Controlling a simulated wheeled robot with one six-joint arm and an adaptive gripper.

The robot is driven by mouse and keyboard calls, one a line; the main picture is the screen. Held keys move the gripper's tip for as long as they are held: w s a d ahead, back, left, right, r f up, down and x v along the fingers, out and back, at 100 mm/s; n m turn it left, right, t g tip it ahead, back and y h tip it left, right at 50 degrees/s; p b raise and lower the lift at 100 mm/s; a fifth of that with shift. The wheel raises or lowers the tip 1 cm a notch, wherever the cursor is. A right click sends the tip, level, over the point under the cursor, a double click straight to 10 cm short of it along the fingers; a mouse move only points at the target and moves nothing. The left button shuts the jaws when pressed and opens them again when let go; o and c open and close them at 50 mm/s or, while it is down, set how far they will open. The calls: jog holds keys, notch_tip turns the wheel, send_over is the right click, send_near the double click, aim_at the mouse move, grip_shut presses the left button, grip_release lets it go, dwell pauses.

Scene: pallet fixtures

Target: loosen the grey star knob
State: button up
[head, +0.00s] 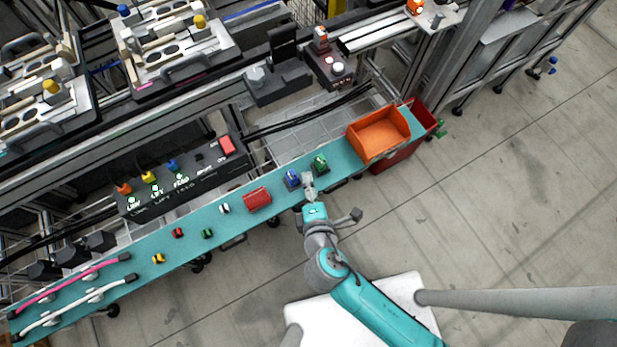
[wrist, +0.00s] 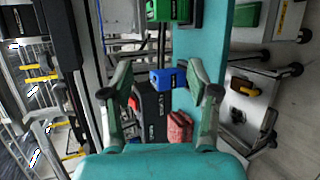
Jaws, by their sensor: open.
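A grey knob-like part (head: 256,76) sits on a black fixture at the upper middle of the head view; it is too small to tell whether it is star-shaped. I cannot make out a grey star knob in the wrist view. My gripper (head: 308,180) is over the teal shelf, well apart from that grey part. In the wrist view my gripper (wrist: 158,72) has its fingers spread, with nothing held. A blue block-like part (wrist: 168,78) shows between the fingers in the picture; whether it lies at their depth is unclear.
The teal shelf (head: 190,232) carries a blue part (head: 292,179), a green part (head: 320,163), a red part (head: 257,199) and small coloured pieces. An orange bin (head: 380,134) stands at its right end. A black switch panel (head: 185,178) lies behind it. Floor to the right is clear.

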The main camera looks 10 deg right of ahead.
jog(key=shift+w+a+f+m+g+y, duration=0.15)
jog(key=shift+w+m+g+y, duration=0.15)
jog(key=shift+m+y, duration=0.35)
jog(key=shift+w+a+m+y, duration=0.2)
jog(key=shift+a+m+y, duration=0.05)
jog(key=shift+m, duration=0.5)
notch_tip(320, 180, up, 4)
jog(key=w+r+m+y, duration=0.1)
jog(key=w+m+y, duration=0.2)
jog(key=m, duration=0.3)
jog(key=m+t+y, duration=0.3)
jog(key=m+t, duration=0.1)
jog(key=m, duration=0.2)
send_near(260, 81)
jog(key=x, duration=1.1)
jog(key=shift+w+a, duration=0.1)
jog(key=shift+w, duration=0.25)
jog(key=c, duration=0.9)
